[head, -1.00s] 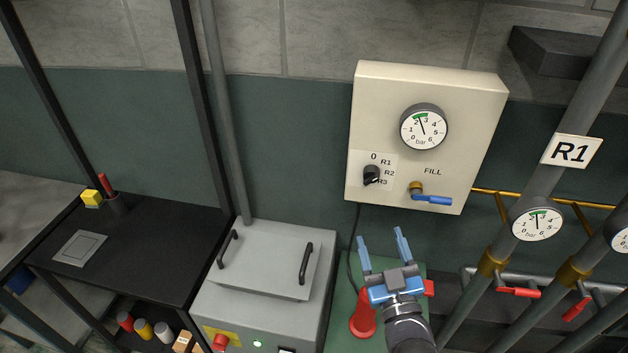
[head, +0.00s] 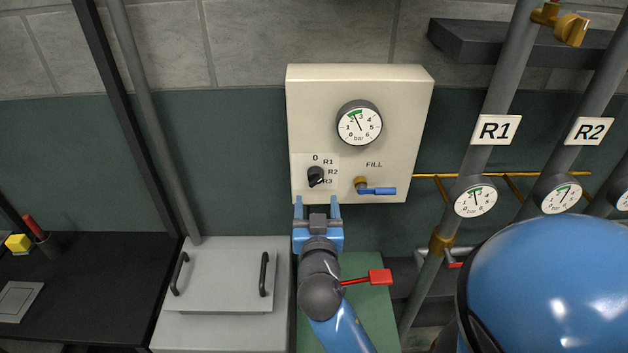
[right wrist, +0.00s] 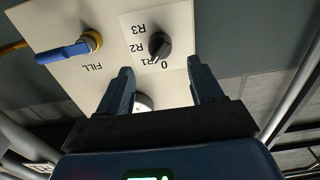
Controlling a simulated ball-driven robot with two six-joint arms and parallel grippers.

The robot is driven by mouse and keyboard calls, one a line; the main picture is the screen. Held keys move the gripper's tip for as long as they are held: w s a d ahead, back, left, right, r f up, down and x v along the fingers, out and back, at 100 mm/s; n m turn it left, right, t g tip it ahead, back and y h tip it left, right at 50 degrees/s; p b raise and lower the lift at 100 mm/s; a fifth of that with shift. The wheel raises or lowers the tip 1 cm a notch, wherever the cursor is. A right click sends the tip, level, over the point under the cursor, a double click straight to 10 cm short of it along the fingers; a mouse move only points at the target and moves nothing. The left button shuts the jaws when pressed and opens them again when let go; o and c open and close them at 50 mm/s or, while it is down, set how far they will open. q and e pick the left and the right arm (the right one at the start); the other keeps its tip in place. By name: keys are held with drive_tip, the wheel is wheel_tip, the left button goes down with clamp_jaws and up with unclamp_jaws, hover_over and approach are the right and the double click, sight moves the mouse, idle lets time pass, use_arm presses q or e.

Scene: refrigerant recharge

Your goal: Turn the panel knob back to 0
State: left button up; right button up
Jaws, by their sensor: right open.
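The black panel knob (head: 316,176) sits at the lower left of the cream panel (head: 415,90), beside the printed marks 0, R1, R2 and R3. The knob also shows in the right wrist view (right wrist: 160,46), where the panel appears upside down. My right gripper (head: 317,207) is open and empty, just below the knob in the head view, its two blue fingers pointing up to it. In the right wrist view the knob lies beyond and between the fingertips (right wrist: 160,73), apart from them. My left gripper is out of view.
On the panel, a round gauge (head: 359,125) is above and right of the knob, and a blue FILL lever (head: 378,191) is to its right. Pipes with R1 (head: 496,130) and R2 (head: 588,131) labels stand right. A grey lidded box (head: 220,290) is lower left.

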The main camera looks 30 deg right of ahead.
sight(316, 184)
drive_tip(key=p+x, duration=0.2)
drive_tip(key=x, duration=0.5)
drive_tip(key=shift+w+d, duration=0.15)
drive_tip(key=shift+w, duration=0.15)
drive_tip(key=c, duration=1.1)
drive_tip(key=shift+o, duration=0.2)
drive_tip(key=shift+n, duration=0.4)
drive_tip(key=n+p, duration=0.1)
drive_tip(key=n, duration=0.3)
drive_tip(key=shift+p, duration=0.4)
drive_tip(key=shift+n+p, duration=0.7)
drive_tip(key=shift+n, duration=1.4)
drive_tip(key=shift+s+d, duration=0.1)
